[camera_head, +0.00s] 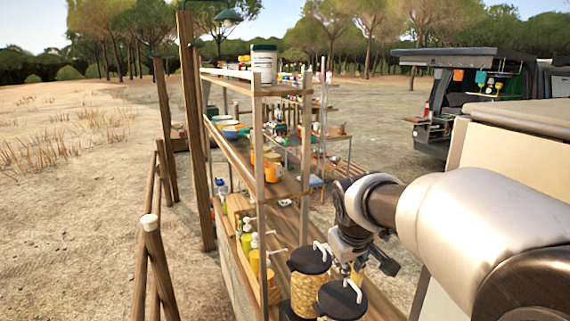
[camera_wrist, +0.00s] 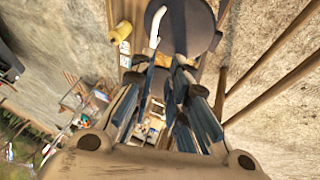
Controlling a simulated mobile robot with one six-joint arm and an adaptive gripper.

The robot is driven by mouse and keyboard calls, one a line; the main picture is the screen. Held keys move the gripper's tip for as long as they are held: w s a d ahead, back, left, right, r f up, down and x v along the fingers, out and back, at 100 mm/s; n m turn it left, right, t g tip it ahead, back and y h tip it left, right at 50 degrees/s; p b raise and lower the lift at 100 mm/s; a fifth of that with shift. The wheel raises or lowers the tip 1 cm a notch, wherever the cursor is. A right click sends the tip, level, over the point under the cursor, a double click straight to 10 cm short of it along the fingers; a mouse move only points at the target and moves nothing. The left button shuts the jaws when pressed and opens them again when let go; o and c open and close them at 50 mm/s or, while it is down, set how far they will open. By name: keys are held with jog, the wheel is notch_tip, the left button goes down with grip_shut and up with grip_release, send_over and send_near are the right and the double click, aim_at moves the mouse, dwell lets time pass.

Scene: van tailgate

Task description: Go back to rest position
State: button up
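A dark round lid (camera_wrist: 190,25) with a white handle is just beyond the fingertips.
The wooden shelf rack (camera_head: 258,150) holds bottles, bowls and yellow cups close to my arm. A white tub (camera_head: 264,65) stands on its top. Wooden posts (camera_head: 153,225) line the left. A dark van (camera_head: 455,95) with open tailgate is at the back right. Open ground lies left.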

jog(key=s+f+m+b, duration=0.1)
jog(key=s+f+b, duration=0.5)
jog(key=s, duration=0.4)
jog(key=s+f+m+b, duration=0.2)
jog(key=s+f+b, duration=0.3)
jog(key=s+f, duration=0.2)
jog(key=s+f+m+y+b, duration=0.1)
jog(key=s+f+b, duration=0.5)
jog(key=s, duration=0.6)
jog(key=shift+s+f+m+g+b, duration=0.3)
jog(key=shift+f+g, duration=0.1)
jog(key=shift+f, duration=0.1)
jog(key=shift+a, duration=0.1)
